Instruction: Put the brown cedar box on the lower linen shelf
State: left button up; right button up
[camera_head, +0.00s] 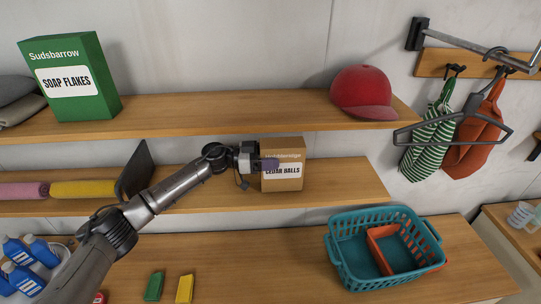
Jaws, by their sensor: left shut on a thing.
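The brown cedar box (285,183), labelled "CEDAR BALLS", is upright at the lower linen shelf (345,187), right of its middle. Its base appears to be at the shelf's surface, but I cannot tell whether it rests there or is held just above. My left gripper (262,165) reaches in from the left and is shut on the box at its left side. The fingers cover part of the box's left edge and label. My right gripper is not in view.
A pink and a yellow roll (84,189) lie on the lower shelf beside a dark upright panel (134,170). The upper shelf (220,112) holds a green soap box (70,78) and a red cap (362,92). A teal basket (350,275) stands on the counter below. The lower shelf's right end is clear.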

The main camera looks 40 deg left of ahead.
pick_arm(q)
jog(key=shift+w+a+f, duration=0.1)
dwell(0.3)
jog(key=o, duration=1.2)
jog(key=shift+c, duration=0.2)
jog(key=shift+s+a, duration=0.25)
jog(key=shift+a, duration=0.05)
jog(key=p+v, duration=0.1)
jog(key=v, duration=0.5)
jog(key=shift+s+a, duration=0.25)
